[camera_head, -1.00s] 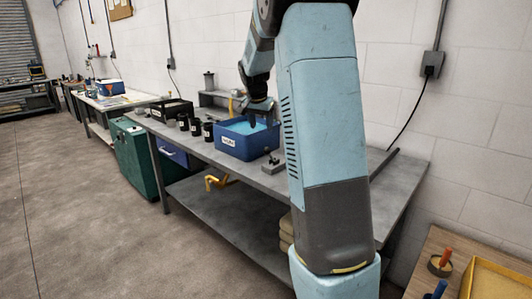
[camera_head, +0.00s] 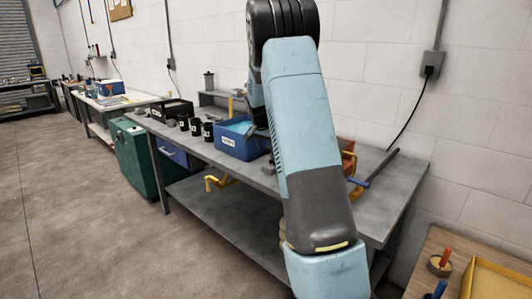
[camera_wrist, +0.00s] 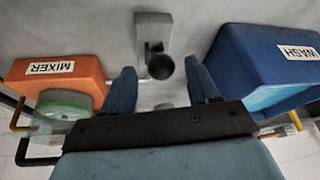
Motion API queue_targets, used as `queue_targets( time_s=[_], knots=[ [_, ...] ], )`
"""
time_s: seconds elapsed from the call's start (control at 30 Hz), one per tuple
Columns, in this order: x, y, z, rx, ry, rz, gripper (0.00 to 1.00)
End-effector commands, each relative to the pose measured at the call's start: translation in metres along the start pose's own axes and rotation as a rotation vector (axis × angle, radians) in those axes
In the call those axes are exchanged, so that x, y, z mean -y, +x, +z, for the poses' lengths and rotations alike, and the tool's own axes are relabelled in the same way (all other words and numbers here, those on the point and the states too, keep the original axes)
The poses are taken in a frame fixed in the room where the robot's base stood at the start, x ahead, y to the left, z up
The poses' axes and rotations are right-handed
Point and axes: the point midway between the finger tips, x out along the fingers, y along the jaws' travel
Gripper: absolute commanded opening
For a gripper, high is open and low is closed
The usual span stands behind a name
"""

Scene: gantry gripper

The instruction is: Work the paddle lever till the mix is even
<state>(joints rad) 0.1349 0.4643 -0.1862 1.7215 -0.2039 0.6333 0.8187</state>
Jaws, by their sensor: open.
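In the wrist view an orange box labelled MIXER (camera_wrist: 75,72) is at the left, with a round, pale green-topped part (camera_wrist: 62,112) beside it. In the head view the orange mixer (camera_head: 348,158) shows only partly behind my arm. A grey mount (camera_wrist: 153,28) carries a short lever with a black ball knob (camera_wrist: 161,66); whether this is the paddle lever I cannot tell. My gripper (camera_wrist: 161,70) is open, and the knob appears between its fingertips without visible contact.
A blue bin labelled WASH (camera_wrist: 265,58) is right of the gripper; it also shows in the head view (camera_head: 233,147). Several black pots (camera_head: 196,127) stand left of it on the grey bench.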

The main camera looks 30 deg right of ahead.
Motion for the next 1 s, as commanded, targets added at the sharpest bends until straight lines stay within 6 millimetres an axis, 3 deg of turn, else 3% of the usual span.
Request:
queue_targets(
  time_s=[0.23, 0.63, 1.0],
  knots=[
    [0.000, 0.028, 0.000, 0.000, 0.000, 0.001, 0.60],
    [0.000, 0.033, 0.000, -0.001, 0.000, 0.000, 0.60],
    [-0.001, 0.033, -0.001, 0.000, 0.000, 0.000, 0.26]
  ],
)
